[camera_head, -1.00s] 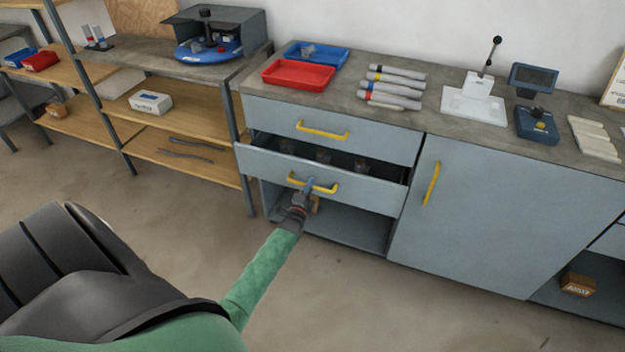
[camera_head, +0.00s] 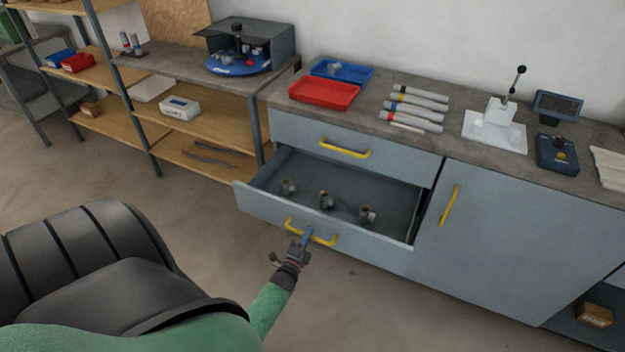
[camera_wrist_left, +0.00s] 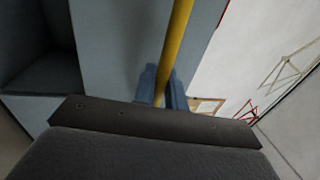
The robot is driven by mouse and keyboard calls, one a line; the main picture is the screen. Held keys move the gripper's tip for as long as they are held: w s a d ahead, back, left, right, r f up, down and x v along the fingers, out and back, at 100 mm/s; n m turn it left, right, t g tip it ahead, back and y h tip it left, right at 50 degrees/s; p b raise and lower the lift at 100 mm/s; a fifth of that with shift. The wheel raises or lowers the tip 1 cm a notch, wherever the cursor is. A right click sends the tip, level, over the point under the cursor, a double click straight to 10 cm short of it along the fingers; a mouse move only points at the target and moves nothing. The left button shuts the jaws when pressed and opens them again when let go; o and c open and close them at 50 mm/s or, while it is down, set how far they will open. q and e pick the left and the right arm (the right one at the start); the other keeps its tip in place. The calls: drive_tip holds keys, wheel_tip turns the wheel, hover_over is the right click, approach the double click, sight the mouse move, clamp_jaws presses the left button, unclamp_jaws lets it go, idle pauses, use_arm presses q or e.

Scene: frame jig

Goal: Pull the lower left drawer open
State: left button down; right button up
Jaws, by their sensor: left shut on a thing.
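The lower left drawer (camera_head: 325,238) of the grey cabinet stands well open, with several small metal fittings (camera_head: 326,201) inside it. Its yellow bar handle (camera_head: 325,239) is on the front panel. My left gripper (camera_head: 306,238) is shut on this handle near its middle. In the left wrist view the yellow handle (camera_wrist_left: 178,45) runs between the blue fingers of the left gripper (camera_wrist_left: 163,88). The upper drawer with its yellow handle (camera_head: 344,148) is closed. My right gripper is in neither view.
A red tray (camera_head: 325,92), a blue tray (camera_head: 342,71), several grey tubes (camera_head: 412,108) and a white press (camera_head: 495,128) stand on the worktop. A cabinet door (camera_head: 490,225) is closed on the right. A shelf rack (camera_head: 205,150) stands left. The floor before the cabinet is clear.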

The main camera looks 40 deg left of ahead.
use_arm(q)
drive_tip(key=shift+s+d+f, duration=0.1)
drive_tip(key=shift+s, duration=0.25)
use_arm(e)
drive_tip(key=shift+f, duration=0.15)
use_arm(q)
drive_tip(key=c, duration=1.5)
unclamp_jaws()
drive_tip(key=shift+c, duration=0.2)
